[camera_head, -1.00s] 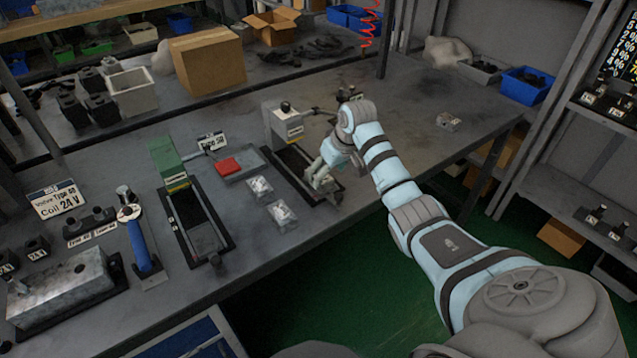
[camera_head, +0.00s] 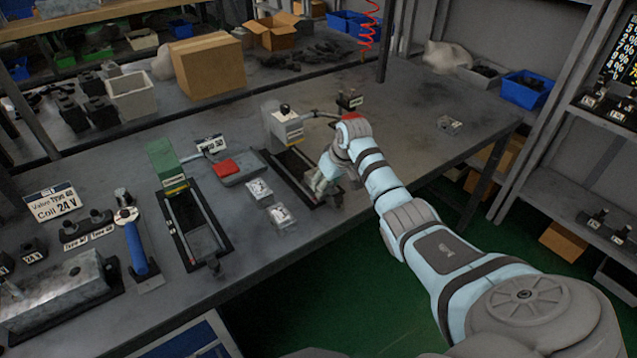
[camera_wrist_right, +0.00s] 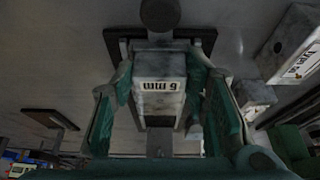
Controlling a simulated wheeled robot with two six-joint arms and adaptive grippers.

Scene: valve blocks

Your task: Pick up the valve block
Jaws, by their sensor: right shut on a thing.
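My right gripper (camera_head: 322,184) reaches down over the front part of a black-framed fixture on the bench. In the right wrist view its teal fingers (camera_wrist_right: 160,105) are closed along both sides of a pale block with an upside-down "6 mm" label, seemingly the valve block (camera_wrist_right: 160,72). A dark round knob and bar (camera_wrist_right: 160,14) lie just beyond the block. I cannot tell whether the block is clear of the fixture. In the head view the arm and fingers hide it. My left gripper is out of view.
Two small labelled blocks (camera_head: 259,190) (camera_head: 281,217) lie left of the gripper. A white press head (camera_head: 284,127) stands behind it. A green-headed fixture (camera_head: 168,165) and red-topped tray (camera_head: 238,172) are further left. The bench's right side is mostly clear around one small block (camera_head: 449,125).

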